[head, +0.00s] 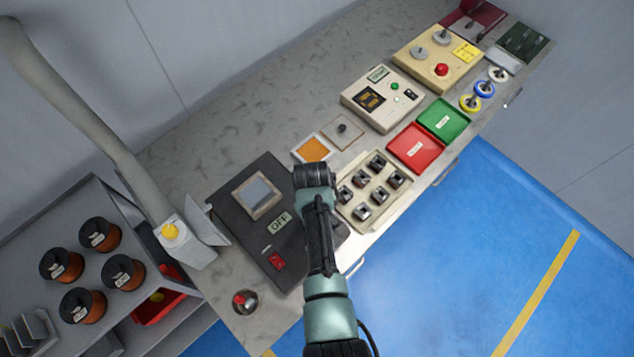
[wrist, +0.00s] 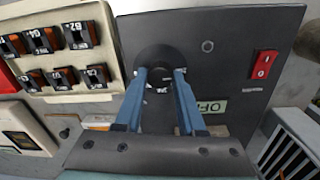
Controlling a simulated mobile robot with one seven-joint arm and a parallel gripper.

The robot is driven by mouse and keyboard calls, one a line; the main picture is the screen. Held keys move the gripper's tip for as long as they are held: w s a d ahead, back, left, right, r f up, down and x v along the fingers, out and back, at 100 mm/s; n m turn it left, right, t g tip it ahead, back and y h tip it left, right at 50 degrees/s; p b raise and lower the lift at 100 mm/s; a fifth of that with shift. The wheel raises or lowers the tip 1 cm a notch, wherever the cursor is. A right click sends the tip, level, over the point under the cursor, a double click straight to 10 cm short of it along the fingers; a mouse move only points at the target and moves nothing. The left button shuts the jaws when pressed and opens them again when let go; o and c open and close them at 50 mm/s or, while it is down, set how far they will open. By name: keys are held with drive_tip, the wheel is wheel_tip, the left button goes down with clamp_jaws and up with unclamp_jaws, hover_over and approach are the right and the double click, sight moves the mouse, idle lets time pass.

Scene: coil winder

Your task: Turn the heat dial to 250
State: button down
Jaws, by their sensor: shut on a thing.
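The heat dial (wrist: 157,54) is a dark round knob on the black machine panel (wrist: 225,45) in the wrist view. My gripper (wrist: 160,77) has its two blue fingers on either side of the dial and is shut on it. The dial's marks and pointer cannot be read. The small display (wrist: 212,106) on the panel reads OFF, upside down here; it also shows upright in the head view (head: 279,223). In the head view my arm hides the dial and fingertips at the right side of the black machine (head: 232,215).
A red rocker switch (wrist: 263,65) sits on the same panel. A cream tray (wrist: 62,65) of several small labelled parts lies close beside the machine. A red-topped button (head: 244,301) is at the bench's near end. Spools (head: 100,234) stand on a side shelf.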

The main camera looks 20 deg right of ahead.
drive_tip(key=c, duration=0.5)
unclamp_jaws()
drive_tip(key=shift+r, duration=0.15)
drive_tip(key=r, duration=1.2)
drive_tip(key=shift+a+r+b, duration=0.3)
drive_tip(key=shift+r+b, duration=0.1)
